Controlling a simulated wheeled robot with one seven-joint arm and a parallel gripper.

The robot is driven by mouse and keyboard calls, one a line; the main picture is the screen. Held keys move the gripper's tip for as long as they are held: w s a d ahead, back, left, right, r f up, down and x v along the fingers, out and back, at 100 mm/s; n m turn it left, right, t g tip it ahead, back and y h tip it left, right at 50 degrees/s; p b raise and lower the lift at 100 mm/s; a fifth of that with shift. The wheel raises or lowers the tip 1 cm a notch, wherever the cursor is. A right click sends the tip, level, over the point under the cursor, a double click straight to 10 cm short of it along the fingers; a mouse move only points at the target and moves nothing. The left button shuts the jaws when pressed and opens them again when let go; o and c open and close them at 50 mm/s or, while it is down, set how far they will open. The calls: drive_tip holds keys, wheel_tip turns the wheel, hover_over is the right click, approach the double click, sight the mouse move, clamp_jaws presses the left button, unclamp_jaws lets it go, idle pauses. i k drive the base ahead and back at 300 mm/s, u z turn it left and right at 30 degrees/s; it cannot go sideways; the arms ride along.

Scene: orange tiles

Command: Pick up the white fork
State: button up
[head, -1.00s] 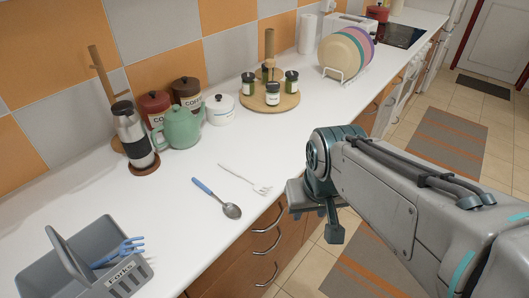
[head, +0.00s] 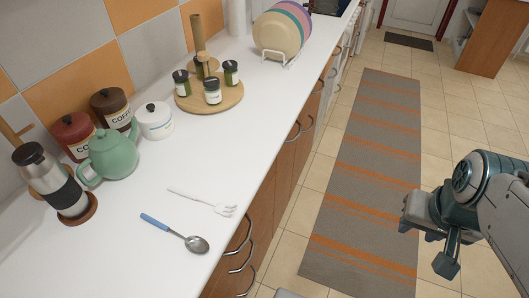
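The white fork (head: 203,202) lies flat on the white countertop, its tines pointing right toward the counter's front edge. A spoon with a blue handle (head: 176,233) lies just in front of it, apart from it. My gripper (head: 424,238) is at the right, out over the floor and well away from the fork. Its fingers point down and to the left, with a gap between them and nothing seen in it.
A green teapot (head: 112,156), a steel flask (head: 56,184) and canisters stand behind the fork. A round wooden board (head: 214,97) with small jars and a plate rack (head: 279,55) are farther back. Drawer handles (head: 240,231) stick out below the counter edge. A striped rug lies on the floor.

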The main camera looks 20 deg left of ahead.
sight(219, 207)
drive_tip(key=z, duration=0.1)
drive_tip(key=i, duration=0.85)
drive_tip(key=u, duration=2.05)
